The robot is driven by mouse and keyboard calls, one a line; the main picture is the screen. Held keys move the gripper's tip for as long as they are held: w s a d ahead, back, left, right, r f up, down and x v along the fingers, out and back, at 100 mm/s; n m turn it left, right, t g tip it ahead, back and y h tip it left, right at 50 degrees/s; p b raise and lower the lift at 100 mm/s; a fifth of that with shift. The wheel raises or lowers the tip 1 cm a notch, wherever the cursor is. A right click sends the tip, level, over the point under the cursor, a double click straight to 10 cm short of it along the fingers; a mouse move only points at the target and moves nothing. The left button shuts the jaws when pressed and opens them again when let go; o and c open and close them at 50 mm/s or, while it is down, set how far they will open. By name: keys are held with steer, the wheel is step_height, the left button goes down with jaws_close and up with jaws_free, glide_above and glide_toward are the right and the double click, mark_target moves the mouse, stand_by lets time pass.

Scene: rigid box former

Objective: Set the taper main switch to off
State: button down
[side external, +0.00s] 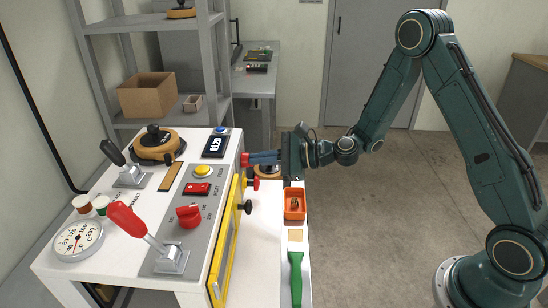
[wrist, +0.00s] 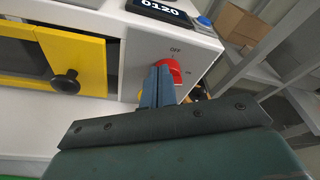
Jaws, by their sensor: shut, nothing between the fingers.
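In the side view the red knob (side external: 245,160) shows at the machine's far right corner. My gripper (wrist: 158,72) is shut and empty, its blue fingers at the knob and covering its left part. In the side view my gripper (side external: 252,158) reaches in from the right, tips at the knob. I cannot tell whether they touch it. The knob's exact pointing direction is partly hidden.
A yellow-framed door (wrist: 88,55) with a black knob (wrist: 66,82) is left of the switch. A display reading 0120 (side external: 214,146) and a blue button (side external: 221,130) sit on top. A red-handled lever (side external: 130,219) stands nearer. An orange bin (side external: 294,205) lies below my arm.

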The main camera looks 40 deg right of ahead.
steer(key=shift+s+a+r, duration=0.25)
stand_by(0.8)
steer(key=s+d, duration=0.4)
steer(key=shift+s+d, duration=0.15)
stand_by(0.5)
steer(key=shift+w+d+r, duration=0.2)
steer(key=shift+d+r, duration=0.2)
steer(key=shift+d, duration=0.15)
steer(key=shift+w+d+r, duration=0.2)
steer(key=shift+d+r, duration=0.15)
steer(key=shift+d, duration=0.15)
steer(key=shift+w+a, duration=2.45)
steer(key=shift+a, duration=0.05)
